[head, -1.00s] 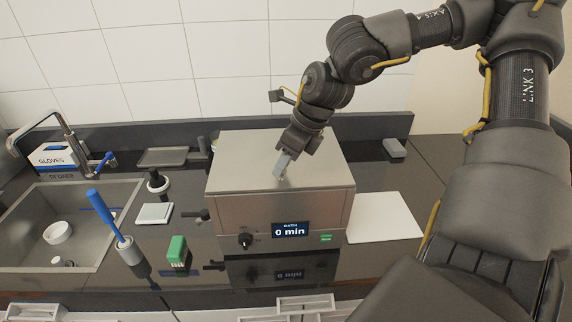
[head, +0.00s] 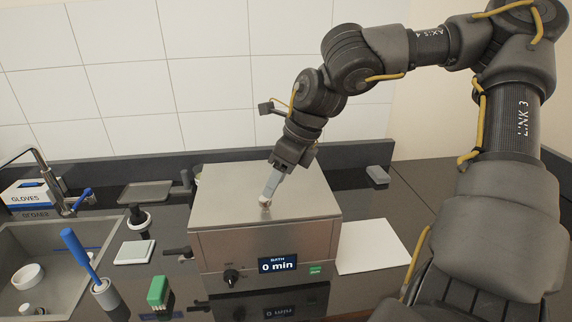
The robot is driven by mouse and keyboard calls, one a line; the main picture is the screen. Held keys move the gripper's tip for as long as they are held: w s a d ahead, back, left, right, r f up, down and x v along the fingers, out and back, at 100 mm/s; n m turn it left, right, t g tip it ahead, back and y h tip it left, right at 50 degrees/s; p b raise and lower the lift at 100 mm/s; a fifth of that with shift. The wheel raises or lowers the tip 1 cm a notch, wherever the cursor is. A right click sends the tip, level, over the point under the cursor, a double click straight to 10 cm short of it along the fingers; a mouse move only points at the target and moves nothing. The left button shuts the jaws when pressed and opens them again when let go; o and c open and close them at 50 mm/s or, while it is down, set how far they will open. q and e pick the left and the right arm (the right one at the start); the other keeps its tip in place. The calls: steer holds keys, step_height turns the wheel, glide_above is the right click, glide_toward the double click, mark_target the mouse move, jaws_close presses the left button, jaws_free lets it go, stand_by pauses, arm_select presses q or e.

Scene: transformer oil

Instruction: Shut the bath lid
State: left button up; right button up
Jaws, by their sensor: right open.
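My left gripper is not in view.
A sink (head: 62,240) with a tap is at the left. A blue-handled tool (head: 80,256), a green block (head: 158,291), a white square piece (head: 134,252) and a grey tray (head: 146,191) are left of the bath. A white sheet (head: 375,247) lies to its right.

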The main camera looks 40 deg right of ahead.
steer(key=b+v, duration=0.1)
steer(key=v, duration=0.5)
steer(key=shift+s, duration=0.1)
steer(key=shift+f, duration=0.1)
